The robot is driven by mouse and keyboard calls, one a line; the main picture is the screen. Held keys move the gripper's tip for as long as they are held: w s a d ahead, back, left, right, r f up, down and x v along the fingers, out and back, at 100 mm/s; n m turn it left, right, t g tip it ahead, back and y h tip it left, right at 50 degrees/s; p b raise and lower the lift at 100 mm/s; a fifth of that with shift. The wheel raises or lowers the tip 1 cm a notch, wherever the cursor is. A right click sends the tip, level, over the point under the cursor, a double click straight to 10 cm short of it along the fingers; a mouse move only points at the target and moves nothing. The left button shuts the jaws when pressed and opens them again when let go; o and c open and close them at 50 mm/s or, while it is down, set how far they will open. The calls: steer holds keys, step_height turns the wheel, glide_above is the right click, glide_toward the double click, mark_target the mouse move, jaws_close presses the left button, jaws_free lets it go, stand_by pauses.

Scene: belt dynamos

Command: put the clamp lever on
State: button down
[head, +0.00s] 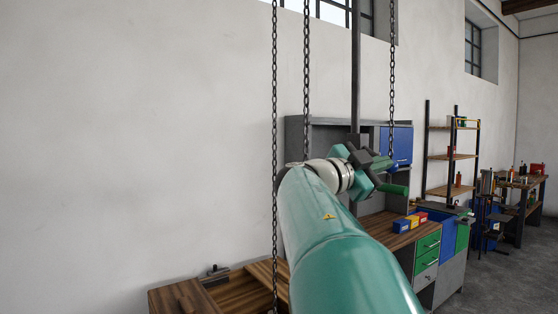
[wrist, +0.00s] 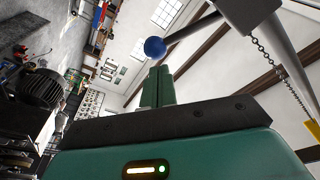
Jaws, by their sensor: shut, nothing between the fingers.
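The clamp lever (wrist: 188,31) shows in the wrist view as a short dark rod with a blue ball knob (wrist: 155,47) on its end. It slants up right to a dark grey block (wrist: 250,10) beside a grey post. My gripper (wrist: 156,88) has its two green fingers together, with nothing between them. The fingertips appear just below the knob in the picture; I cannot tell the gap in depth. In the head view my gripper (head: 380,164) is at the end of my arm, in front of the dark upright post (head: 355,70). The lever cannot be told clearly there.
Chains (head: 306,60) hang close by my arm. A workbench (head: 375,228) with small coloured boxes (head: 410,222) stands below my gripper. Shelves (head: 450,157) and another bench are further right. The wall at left is bare. A motor (wrist: 40,88) shows at left in the wrist view.

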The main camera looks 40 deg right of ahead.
steer(key=shift+w+d+f, duration=0.2)
steer(key=shift+d+f, duration=0.4)
steer(key=shift+f, duration=0.2)
